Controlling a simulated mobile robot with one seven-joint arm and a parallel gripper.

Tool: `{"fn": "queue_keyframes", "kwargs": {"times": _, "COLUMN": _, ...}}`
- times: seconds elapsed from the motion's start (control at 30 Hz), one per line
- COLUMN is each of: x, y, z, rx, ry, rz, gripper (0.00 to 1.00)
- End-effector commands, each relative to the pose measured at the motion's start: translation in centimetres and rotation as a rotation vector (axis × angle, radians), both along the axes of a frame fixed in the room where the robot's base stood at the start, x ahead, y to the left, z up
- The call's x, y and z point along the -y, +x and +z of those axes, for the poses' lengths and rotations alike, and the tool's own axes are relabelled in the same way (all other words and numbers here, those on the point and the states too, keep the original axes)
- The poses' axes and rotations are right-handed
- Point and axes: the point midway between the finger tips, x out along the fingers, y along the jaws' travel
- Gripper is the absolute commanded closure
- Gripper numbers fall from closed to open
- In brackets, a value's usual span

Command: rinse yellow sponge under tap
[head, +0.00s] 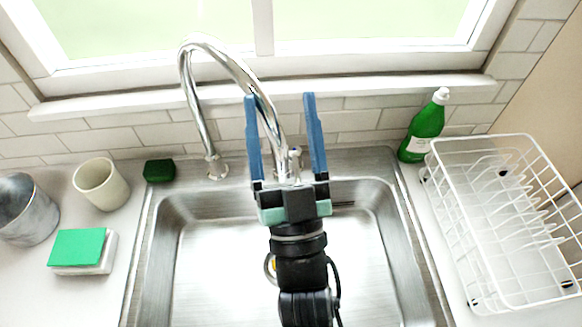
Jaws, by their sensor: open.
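The chrome tap (187,80) rises from the back left of the sink and arcs right. Its lower end shows between my gripper's fingers. My gripper (280,97) is open, its two blue fingers pointing up in the picture, with nothing held between them. I cannot tell their depth relative to the tap. The steel sink (210,270) lies below my arm. A small yellow patch (273,265) shows at the left edge of my arm, beside a grey ring on the sink floor. It may be part of the yellow sponge, but my arm hides the rest.
A metal cup (27,210), a cream cup (100,184), a dark green block (159,171) and a green-topped white block (82,251) stand left of the sink. A green bottle (424,127) and a white wire dish rack (470,230) stand right. A window is behind.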

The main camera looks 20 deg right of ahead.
Motion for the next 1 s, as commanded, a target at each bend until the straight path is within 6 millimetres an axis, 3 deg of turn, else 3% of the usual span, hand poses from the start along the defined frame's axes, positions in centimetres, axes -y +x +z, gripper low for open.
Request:
{"fn": "queue_keyframes", "kwargs": {"times": 0.03, "x": 2.7, "y": 1.6, "z": -23.4, "rx": -0.551, "ry": 0.166, "rz": -0.072, "gripper": 0.52}}
{"fn": "queue_keyframes", "kwargs": {"times": 0.1, "x": 2.5, "y": 0.0, "z": -26.3, "rx": -0.581, "ry": 0.187, "rz": -0.070, "gripper": 0.52}}
{"fn": "queue_keyframes", "kwargs": {"times": 0.23, "x": 2.4, "y": -1.3, "z": -28.1, "rx": -0.592, "ry": 0.205, "rz": -0.068, "gripper": 0.52}}
{"fn": "queue_keyframes", "kwargs": {"times": 0.37, "x": 2.6, "y": -0.6, "z": -28.2, "rx": -0.592, "ry": 0.209, "rz": -0.065, "gripper": 0.52}}
{"fn": "queue_keyframes", "kwargs": {"times": 1.0, "x": 5.6, "y": 9.5, "z": -28.3, "rx": -0.591, "ry": 0.210, "rz": -0.063, "gripper": 0.52}}
